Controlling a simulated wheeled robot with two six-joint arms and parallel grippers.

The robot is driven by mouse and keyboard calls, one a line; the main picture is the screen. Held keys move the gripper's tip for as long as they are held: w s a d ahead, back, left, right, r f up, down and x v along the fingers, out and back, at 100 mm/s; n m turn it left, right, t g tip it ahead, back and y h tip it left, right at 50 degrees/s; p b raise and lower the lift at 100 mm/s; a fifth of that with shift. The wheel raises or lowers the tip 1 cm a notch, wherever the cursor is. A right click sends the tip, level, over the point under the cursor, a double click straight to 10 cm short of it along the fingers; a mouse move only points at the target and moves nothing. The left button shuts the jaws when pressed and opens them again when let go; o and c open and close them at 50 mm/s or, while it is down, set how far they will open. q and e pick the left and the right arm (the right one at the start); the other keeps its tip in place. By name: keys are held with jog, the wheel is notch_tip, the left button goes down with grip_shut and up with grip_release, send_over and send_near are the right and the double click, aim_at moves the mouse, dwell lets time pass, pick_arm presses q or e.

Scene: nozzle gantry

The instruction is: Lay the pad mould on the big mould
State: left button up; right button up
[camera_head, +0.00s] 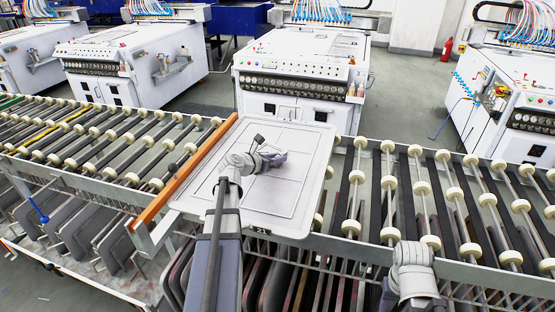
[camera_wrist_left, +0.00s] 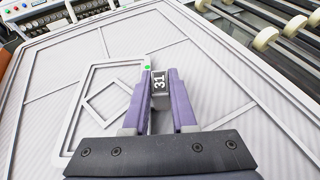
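The big mould (camera_head: 314,190) is a large, pale, flat plate with a raised rim and thin dividing lines, lying on the roller conveyor. It fills much of the left wrist view (camera_wrist_left: 232,62). The pad mould (camera_wrist_left: 76,112) looks like a small pale square frame with a diamond inside, over the big mould's face. I cannot tell whether the pad mould touches the big mould. My right gripper is out of view.
An orange bar (camera_head: 188,168) runs along the big mould's left side. Rollers (camera_head: 445,195) extend to both sides. A white machine (camera_head: 300,70) stands behind the conveyor. Several plates (camera_head: 85,232) hang below it. My right forearm shows at the lower right.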

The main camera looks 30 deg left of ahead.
pick_arm(q)
jog(key=o, duration=0.5)
jog(key=shift+c, duration=0.2)
jog(key=shift+s+r, duration=0.1)
jog(key=shift+r, duration=0.1)
jog(key=p+v, duration=0.5)
jog(key=v, duration=0.6)
jog(key=shift+s+r, duration=0.1)
jog(key=shift+s, duration=0.25)
